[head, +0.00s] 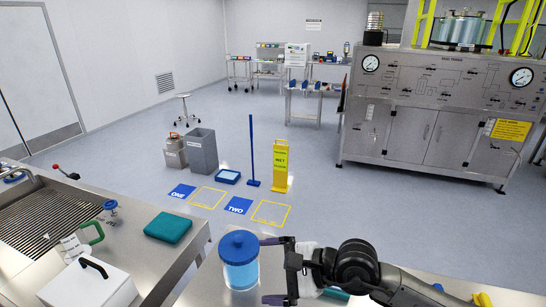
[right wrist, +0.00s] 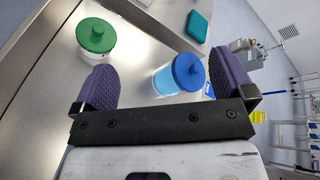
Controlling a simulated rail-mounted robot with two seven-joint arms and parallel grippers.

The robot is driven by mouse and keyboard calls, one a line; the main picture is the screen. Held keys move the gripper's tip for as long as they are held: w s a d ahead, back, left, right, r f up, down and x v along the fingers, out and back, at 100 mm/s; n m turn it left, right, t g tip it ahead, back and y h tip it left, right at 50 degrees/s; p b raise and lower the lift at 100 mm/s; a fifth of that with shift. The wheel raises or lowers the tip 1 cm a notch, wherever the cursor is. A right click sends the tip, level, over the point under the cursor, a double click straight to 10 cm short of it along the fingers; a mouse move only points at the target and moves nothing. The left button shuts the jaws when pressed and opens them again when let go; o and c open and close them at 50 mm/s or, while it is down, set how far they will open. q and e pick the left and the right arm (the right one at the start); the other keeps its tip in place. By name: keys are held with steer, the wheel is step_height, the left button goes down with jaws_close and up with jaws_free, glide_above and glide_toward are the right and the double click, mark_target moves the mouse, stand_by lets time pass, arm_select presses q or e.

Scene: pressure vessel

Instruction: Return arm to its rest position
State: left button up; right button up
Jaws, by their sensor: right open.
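My right gripper (head: 273,270) is open, low in the middle of the head view. Its arm comes in from the lower right. The fingers point left toward a clear jar with a blue lid and blue contents (head: 239,272) on the steel bench. In the right wrist view, the same jar (right wrist: 165,80) shows between the two purple finger pads of the gripper (right wrist: 169,78), closer to the right pad. Nothing is gripped; whether a pad touches the jar is hard to tell. My left gripper is not in view.
A green-lidded jar (right wrist: 97,38) stands near the left pad in the wrist view. A folded teal cloth (head: 169,228) lies on the left bench, near a white box with a black handle (head: 88,285). A yellow wet-floor sign (head: 281,167) stands on the open floor beyond.

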steer(key=d+r+m+t+y, duration=0.3)
steer(key=r+m+t+y, duration=0.6)
steer(key=r+m, duration=1)
steer(key=d+r+m+t+h+p, duration=0.1)
steer(key=d+r+m+t+h, duration=0.35)
steer(key=m+h, duration=0.75)
steer(key=d+r+m+t+h+p, duration=0.2)
steer(key=d+m+t+h, duration=0.55)
steer(key=m, duration=0.75)
steer(key=s+d+f+m+g+h+p, duration=0.1)
steer(key=s+d+f+m+g+p, duration=0.2)
steer(key=f+g+p, duration=0.4)
steer(key=s+d+f+m+g+h+p, duration=0.1)
steer(key=s+f+m+g+h+p, duration=0.2)
steer(key=f+m, duration=0.5)
steer(key=s+d+f+g+p, duration=0.1)
steer(key=s+f+g+p, duration=0.2)
steer(key=s, duration=0.6)
steer(key=s+d+f+g+y+p, duration=0.1)
steer(key=s+f+g+p, duration=0.3)
steer(key=s+f, duration=0.3)
steer(key=s+d+f+g+p, duration=0.1)
steer(key=s+f+g+p, duration=0.2)
steer(key=s, duration=0.7)
step_height(320, 180, down, 3)
steer(key=shift+s+f+m+g+p, duration=0.1)
steer(key=shift+s+m+g+p, duration=0.25)
steer(key=shift+p, duration=0.8)
